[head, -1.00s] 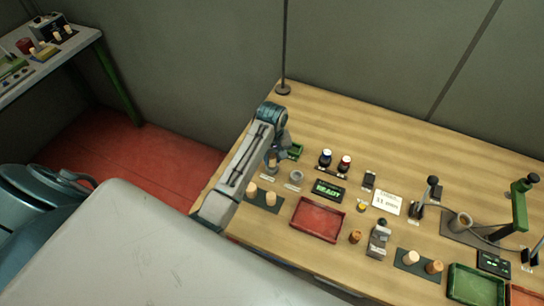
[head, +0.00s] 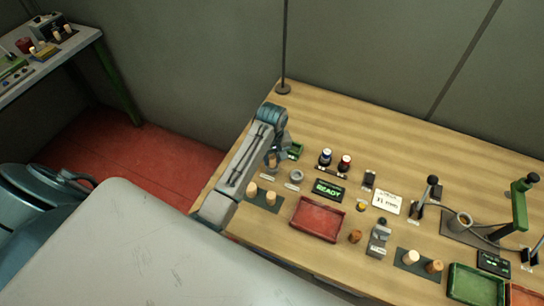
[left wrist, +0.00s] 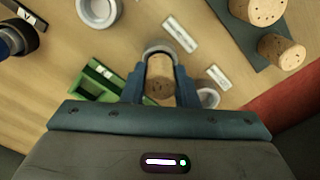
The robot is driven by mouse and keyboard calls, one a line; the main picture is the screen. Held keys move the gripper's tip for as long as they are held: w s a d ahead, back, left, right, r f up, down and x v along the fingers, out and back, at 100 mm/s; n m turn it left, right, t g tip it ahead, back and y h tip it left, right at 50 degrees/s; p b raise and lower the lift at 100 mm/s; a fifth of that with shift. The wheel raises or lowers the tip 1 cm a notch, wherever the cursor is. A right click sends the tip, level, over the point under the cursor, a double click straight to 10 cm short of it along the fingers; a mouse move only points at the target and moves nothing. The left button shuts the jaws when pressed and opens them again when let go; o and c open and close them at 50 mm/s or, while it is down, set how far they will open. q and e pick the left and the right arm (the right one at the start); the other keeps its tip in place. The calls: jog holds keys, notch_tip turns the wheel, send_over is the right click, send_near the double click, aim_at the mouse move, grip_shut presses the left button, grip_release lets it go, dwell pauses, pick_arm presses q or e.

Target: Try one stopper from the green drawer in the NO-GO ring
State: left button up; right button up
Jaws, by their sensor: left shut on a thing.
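My left gripper (left wrist: 160,84) is shut on a tan cork stopper (left wrist: 160,77), seen from above between the blue fingers. A grey ring (left wrist: 157,46) shows as an arc just past the stopper; I cannot tell whether the stopper is inside it or above it. In the head view my left gripper (head: 273,160) is at the table's left part, mostly covered by its own arm. A second grey ring (head: 296,175) stands to its right, empty. The green drawer (head: 295,150) lies just beyond the gripper and also shows in the left wrist view (left wrist: 95,82). Ring labels are unreadable. My right gripper is out of view.
A dark mat (head: 266,205) with two corks lies nearer. A red tray (head: 318,219), a green READY display (head: 328,190) and two ink bottles, blue (head: 326,157) and red (head: 345,162), stand to the right. A pale round thing (left wrist: 208,97) is partly hidden beside the right finger.

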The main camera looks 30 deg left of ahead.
pick_arm(q)
jog(key=shift+f, duration=0.25)
jog(key=o, duration=1)
